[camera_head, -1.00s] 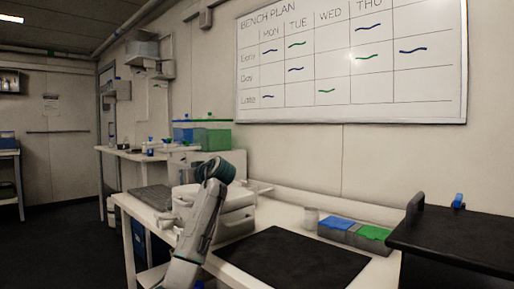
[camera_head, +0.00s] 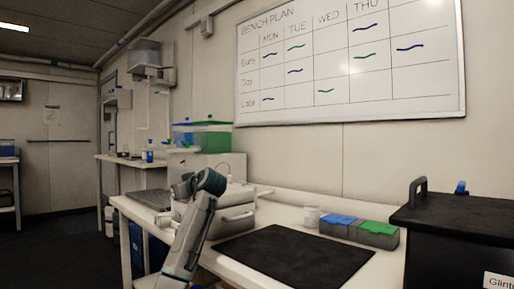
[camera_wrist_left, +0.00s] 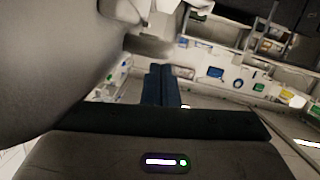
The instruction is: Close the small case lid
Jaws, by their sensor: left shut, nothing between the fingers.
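A black box (camera_head: 450,240) with a flat lid stands at the right edge of the head view, partly cut off. A black handle (camera_head: 418,190) and a small blue part (camera_head: 461,187) show on its top. I take it as the case, but cannot be sure. Its lid looks flat, and I cannot tell whether it is fully shut. My left arm rises at the lower middle, well left of the box. In the left wrist view my left gripper (camera_wrist_left: 161,72) shows dark fingers, shut and empty. My right gripper is not in view.
A black mat (camera_head: 295,258) lies on the white bench. A white device (camera_head: 237,215) stands behind my arm. A whiteboard (camera_head: 350,65) hangs above.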

